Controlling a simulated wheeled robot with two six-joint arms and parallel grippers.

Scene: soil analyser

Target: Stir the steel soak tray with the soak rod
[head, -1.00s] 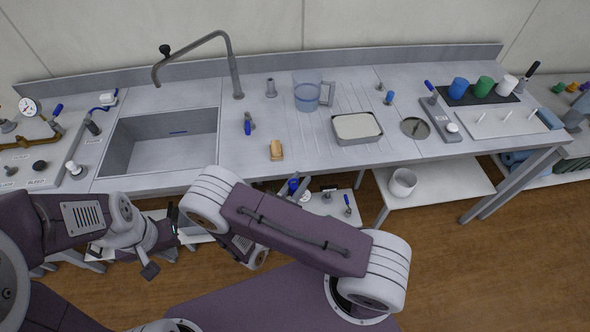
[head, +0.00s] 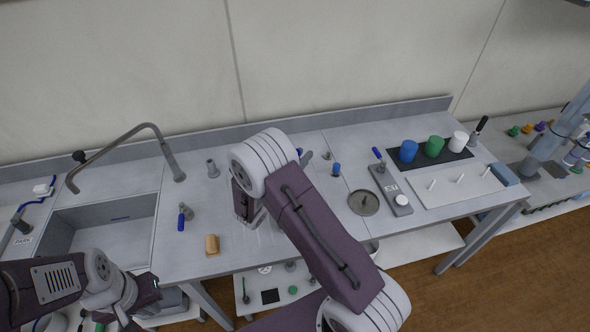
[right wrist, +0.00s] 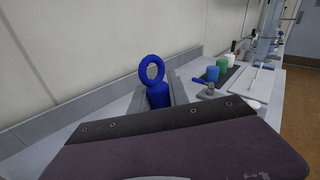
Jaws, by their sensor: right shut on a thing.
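The right wrist view shows a blue handle with a ring on top (right wrist: 152,85), which I take to be the soak rod, between the grey fingers of my right gripper (right wrist: 155,103). The gripper is shut on it. In the head view my right arm reaches over the counter and hides that gripper; a small blue bit (head: 299,152) shows behind the arm. The steel soak tray is out of sight now, in the area my right arm covers. The rod's lower end is hidden. My left gripper (head: 137,303) is low at the left, below the sink's front; its jaws are unclear.
The sink (head: 100,240) and bent tap (head: 125,140) are left of my right arm, with a tan block (head: 212,245) on the counter. To the right are a round dish (head: 363,202), a grey device (head: 391,190), coloured cups (head: 434,147) and a white pegboard (head: 455,188). A wall stands behind.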

